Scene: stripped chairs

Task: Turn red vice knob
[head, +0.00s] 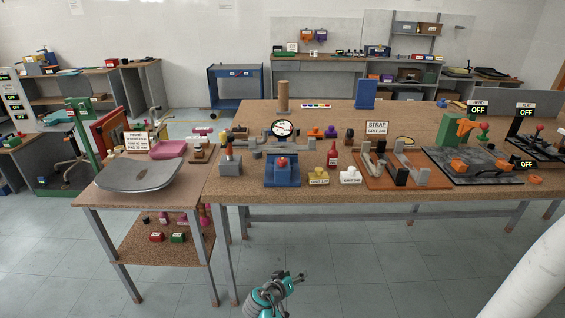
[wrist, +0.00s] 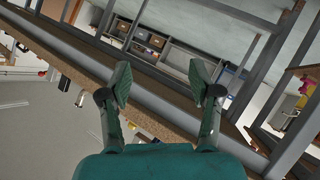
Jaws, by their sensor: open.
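A blue vice (head: 282,180) stands at the front edge of the long cork-topped bench, left of its middle. A red knob (head: 282,162) shows on the vice, below a round dial gauge. My gripper (head: 292,277) is low in front of the bench, below the tabletop and well apart from the vice. In the wrist view my gripper (wrist: 160,82) has its two green fingers spread wide with nothing between them. The wrist view is tilted and shows the bench edge and frame; I cannot make out the red knob there.
The bench's front edge (head: 400,193) lies between my gripper and the top. The floor in front is clear.

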